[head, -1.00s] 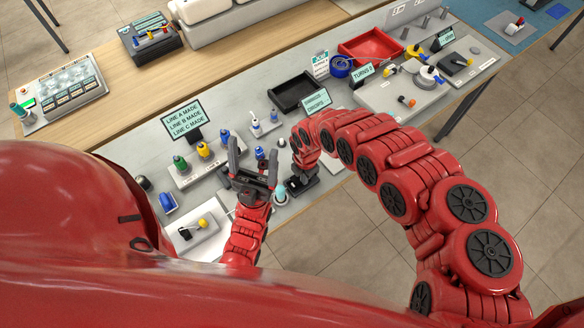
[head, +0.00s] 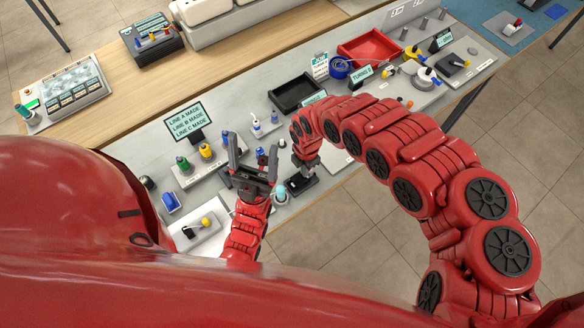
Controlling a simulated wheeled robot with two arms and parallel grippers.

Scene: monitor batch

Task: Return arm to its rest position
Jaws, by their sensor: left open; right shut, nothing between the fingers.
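My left gripper (head: 250,160) is open, with its two dark fingers pointing up over the front part of the grey bench (head: 310,205). Nothing shows between its fingers. My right arm (head: 415,165) arches in from the right, and its wrist bends down to the bench. My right gripper (head: 302,178) points down beside the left gripper, close to a small dark block on the bench. Its fingertips are small and partly hidden, and I see nothing held in it.
A sign with three lines (head: 187,122) stands behind colored bottles (head: 206,151). A black tray (head: 297,93) and a red tray (head: 371,48) lie farther back. A white tray (head: 197,232) with a yellow-and-black part is at front left. Floor is open at right.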

